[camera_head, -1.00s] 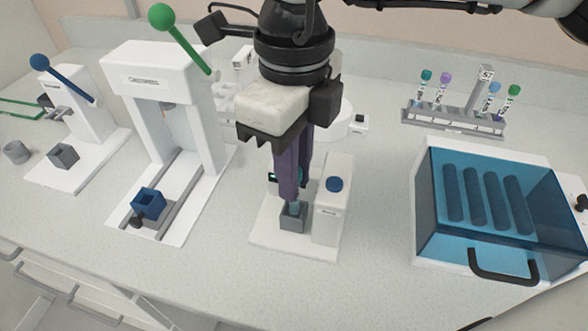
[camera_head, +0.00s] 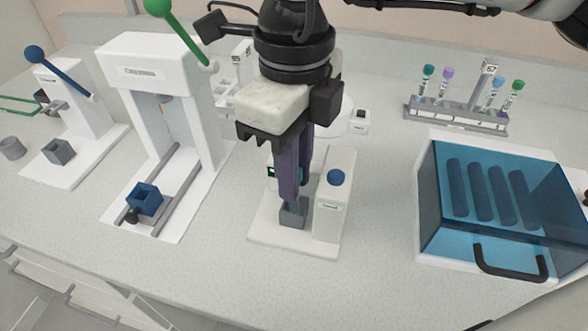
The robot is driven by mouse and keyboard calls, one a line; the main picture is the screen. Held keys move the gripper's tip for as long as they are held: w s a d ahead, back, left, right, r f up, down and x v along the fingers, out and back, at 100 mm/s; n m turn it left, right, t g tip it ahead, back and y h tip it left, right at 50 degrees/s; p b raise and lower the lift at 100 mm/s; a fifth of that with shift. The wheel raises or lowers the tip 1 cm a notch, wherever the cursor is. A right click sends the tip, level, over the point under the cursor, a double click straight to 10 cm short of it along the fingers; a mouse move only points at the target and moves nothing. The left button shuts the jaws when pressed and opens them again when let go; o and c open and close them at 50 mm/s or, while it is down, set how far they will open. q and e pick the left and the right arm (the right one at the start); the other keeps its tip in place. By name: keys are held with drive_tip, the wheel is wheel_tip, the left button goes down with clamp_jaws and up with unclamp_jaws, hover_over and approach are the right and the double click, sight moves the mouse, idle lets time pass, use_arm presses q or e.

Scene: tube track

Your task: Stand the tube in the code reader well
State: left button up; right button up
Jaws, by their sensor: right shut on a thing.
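The code reader is a white base (camera_head: 262,236) with a small grey square well (camera_head: 293,217) and a white post with a blue button (camera_head: 337,177) on its right. My right gripper (camera_head: 289,198) points down over the well, with its purple fingers shut on the tube. Only a short bluish piece of the tube (camera_head: 294,206) shows, between the fingertips and the well. The tube looks upright, with its lower end in the well's mouth. The fingers hide the rest of it, and I cannot tell how deep it sits. My left gripper is not in view.
A tube rack (camera_head: 455,118) with several capped tubes stands at the back right. A blue-lidded box (camera_head: 488,200) is at the right. A white press (camera_head: 150,75) with a green-knobbed lever stands left, and a blue-levered device (camera_head: 75,105) farther left. The front counter is clear.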

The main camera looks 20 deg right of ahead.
drive_tip(key=o, duration=0.9)
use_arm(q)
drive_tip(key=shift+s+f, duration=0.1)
use_arm(e)
drive_tip(key=shift+w+r, duration=0.1)
drive_tip(key=shift+r, duration=0.35)
wheel_tip(320, 180, up, 9)
drive_tip(key=shift+r, duration=0.15)
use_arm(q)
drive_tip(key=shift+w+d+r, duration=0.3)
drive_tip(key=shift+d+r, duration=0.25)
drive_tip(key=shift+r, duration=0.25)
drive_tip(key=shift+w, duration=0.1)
